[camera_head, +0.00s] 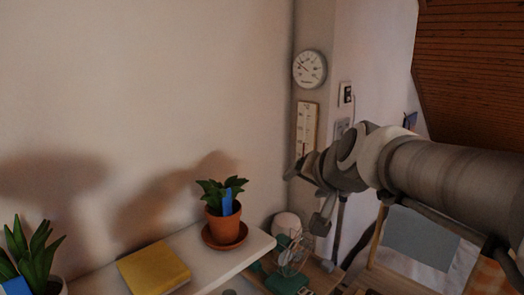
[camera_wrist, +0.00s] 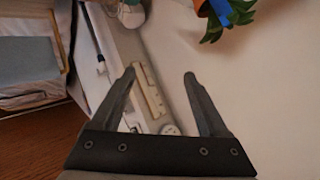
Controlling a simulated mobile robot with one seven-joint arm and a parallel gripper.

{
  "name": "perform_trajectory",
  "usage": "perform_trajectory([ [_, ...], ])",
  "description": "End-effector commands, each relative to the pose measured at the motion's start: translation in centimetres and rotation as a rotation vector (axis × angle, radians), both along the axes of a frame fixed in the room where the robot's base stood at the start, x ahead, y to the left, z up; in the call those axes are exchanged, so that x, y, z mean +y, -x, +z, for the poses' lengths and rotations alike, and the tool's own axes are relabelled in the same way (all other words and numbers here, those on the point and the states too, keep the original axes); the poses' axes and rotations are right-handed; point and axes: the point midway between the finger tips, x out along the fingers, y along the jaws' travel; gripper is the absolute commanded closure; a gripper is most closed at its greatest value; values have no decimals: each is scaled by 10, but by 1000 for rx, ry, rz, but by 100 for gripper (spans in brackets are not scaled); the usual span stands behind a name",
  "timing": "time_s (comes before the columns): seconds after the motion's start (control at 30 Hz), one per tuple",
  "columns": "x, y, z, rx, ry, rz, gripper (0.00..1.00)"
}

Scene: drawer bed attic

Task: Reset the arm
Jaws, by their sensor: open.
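My arm reaches in from the right in the head view, extended to the left. My gripper (camera_head: 306,196) is open and empty, held up in front of the wall corner, to the right of the potted plant. In the wrist view, the two fingers of my gripper (camera_wrist: 159,74) stand apart with nothing between them. Behind them are the wall and the wall thermometer (camera_wrist: 150,97).
A plant in a terracotta pot (camera_head: 225,226) and a yellow book (camera_head: 154,268) sit on a white shelf (camera_head: 258,245). Another plant (camera_head: 33,253) stands at left. A small fan (camera_head: 291,254) stands below my gripper. A round gauge (camera_head: 309,69) hangs on the wall.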

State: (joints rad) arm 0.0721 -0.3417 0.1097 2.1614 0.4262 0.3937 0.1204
Motion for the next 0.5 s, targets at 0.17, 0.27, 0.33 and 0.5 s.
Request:
perform_trajectory([
  [0.17,-13,78,-38,139,173,107,22],
  [0.27,-25,119,-61,224,261,157,22],
  [0.33,-33,145,-75,277,313,186,22],
  [0.5,-49,189,-100,374,402,231,22],
])
